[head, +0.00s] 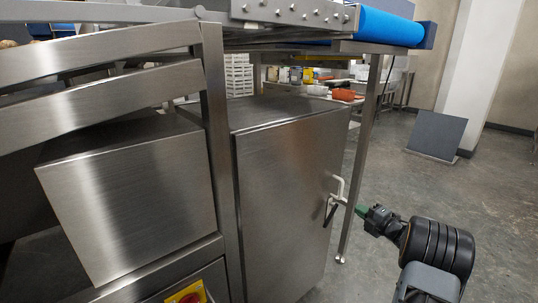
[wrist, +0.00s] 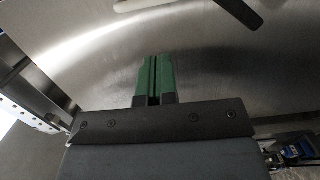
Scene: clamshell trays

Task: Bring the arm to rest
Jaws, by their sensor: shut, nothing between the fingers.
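My gripper (head: 362,210) is at the right in the head view, at the end of my dark arm. Its green fingers are shut and empty, and they also show in the wrist view (wrist: 154,80). In the head view the fingertips are close to the handle (head: 337,190) of a steel cabinet door (head: 280,200). Whether they touch it I cannot tell. In the wrist view the brushed steel face fills most of the picture, with a pale bar and a dark lever at the top, apart from the fingers.
A conveyor with a blue belt (head: 385,24) runs above the cabinet, on a steel leg (head: 362,150). A steel frame and box (head: 130,200) stand at the left. Grey floor (head: 480,210) is open at the right, with a dark panel (head: 437,136) against a pillar.

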